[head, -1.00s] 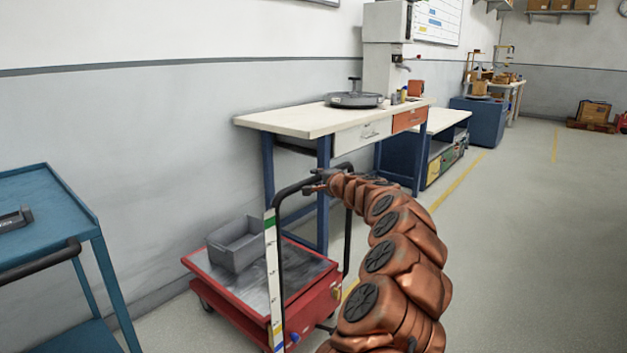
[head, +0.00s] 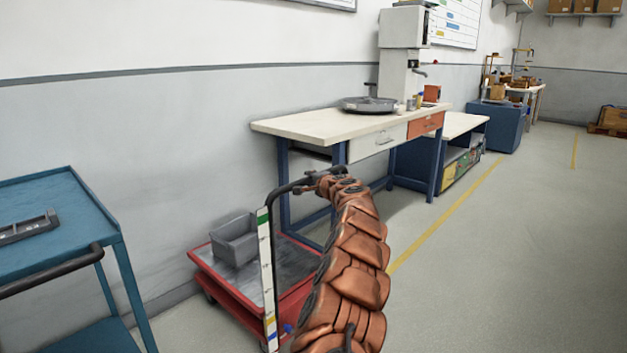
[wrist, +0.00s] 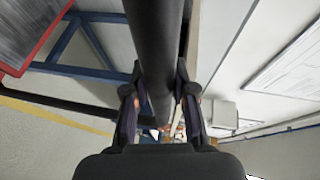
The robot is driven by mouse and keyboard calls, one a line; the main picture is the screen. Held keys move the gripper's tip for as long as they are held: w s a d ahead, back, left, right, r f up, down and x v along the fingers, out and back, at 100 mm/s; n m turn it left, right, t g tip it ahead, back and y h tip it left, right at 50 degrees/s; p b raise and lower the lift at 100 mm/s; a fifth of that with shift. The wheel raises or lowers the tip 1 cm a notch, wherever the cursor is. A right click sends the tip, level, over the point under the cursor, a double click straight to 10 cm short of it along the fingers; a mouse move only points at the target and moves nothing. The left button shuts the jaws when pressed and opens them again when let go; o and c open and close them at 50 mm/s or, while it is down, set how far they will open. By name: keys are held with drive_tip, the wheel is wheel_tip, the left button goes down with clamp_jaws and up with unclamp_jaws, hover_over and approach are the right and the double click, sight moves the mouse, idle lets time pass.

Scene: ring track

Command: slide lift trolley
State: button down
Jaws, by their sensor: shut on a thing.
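The red lift trolley (head: 219,292) stands on the floor left of my arm in the head view, with a grey bin (head: 236,241) on its metal top. Its black push handle (head: 284,187) rises beside a white scale strip with coloured bands (head: 266,275). My gripper (head: 318,178) is at the top bar of the handle. In the wrist view, the fingers of my gripper (wrist: 160,103) lie on both sides of the black bar (wrist: 155,45) and are shut on it. My arm hides the right part of the trolley.
A blue cart (head: 50,205) with a dark tray stands at the left. A workbench (head: 325,124) with a press stands along the wall behind the trolley. A lower bench and a blue cabinet stand further back. The floor at the right (head: 500,260) is clear.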

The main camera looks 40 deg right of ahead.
drive_tip(key=shift+w+a+r, duration=0.1)
drive_tip(key=shift+w+r, duration=0.05)
drive_tip(key=shift+r, duration=0.05)
drive_tip(key=c, duration=0.9)
unclamp_jaws()
drive_tip(key=shift+f, duration=0.15)
drive_tip(key=shift+v, duration=5.95)
